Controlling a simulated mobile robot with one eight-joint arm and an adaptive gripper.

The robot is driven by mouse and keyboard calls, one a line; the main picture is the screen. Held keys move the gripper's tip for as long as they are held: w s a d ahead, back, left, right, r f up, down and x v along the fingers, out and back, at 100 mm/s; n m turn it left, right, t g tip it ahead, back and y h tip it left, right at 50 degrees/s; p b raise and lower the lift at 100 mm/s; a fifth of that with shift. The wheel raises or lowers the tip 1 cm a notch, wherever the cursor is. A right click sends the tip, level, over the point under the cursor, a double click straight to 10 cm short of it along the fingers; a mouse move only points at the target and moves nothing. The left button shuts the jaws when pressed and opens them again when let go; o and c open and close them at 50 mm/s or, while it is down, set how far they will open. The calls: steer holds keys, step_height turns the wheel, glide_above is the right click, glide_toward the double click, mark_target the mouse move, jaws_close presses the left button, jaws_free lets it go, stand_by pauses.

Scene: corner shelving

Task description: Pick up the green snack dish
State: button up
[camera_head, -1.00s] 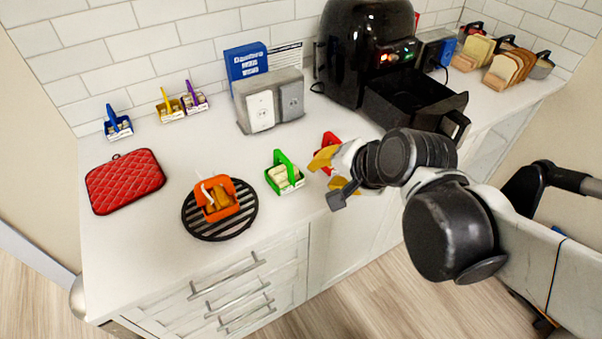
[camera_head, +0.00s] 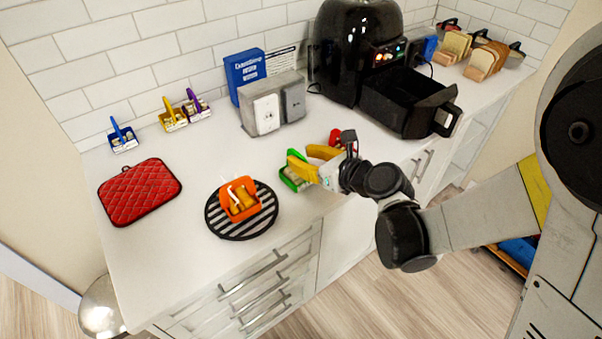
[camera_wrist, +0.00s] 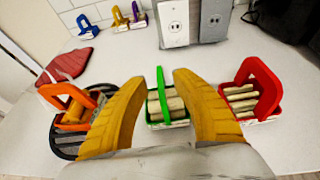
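The green snack dish (camera_wrist: 167,106) stands upright on the white counter, with a tall green handle and pale snack pieces inside. In the wrist view it lies between and just beyond the two yellow fingers of my gripper (camera_wrist: 170,80). The fingers are spread apart, with the dish's handle between their tips. In the head view my gripper (camera_head: 305,160) is over the near side of the green dish (camera_head: 291,178) and hides much of it. I cannot tell whether a finger touches the dish.
A red dish (camera_wrist: 253,92) stands close on the right, and an orange dish (camera_head: 239,198) sits on a striped round trivet (camera_head: 224,225) at left. Outlet boxes (camera_head: 274,105) and a black air fryer (camera_head: 365,60) with its drawer out stand behind.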

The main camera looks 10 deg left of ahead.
mark_target(292, 152)
steer(key=b+x, duration=0.2)
steer(key=x, duration=0.4)
steer(key=shift+w+a, duration=0.15)
steer(key=shift+a, duration=0.1)
steer(key=shift+d+r, duration=0.1)
jaws_close()
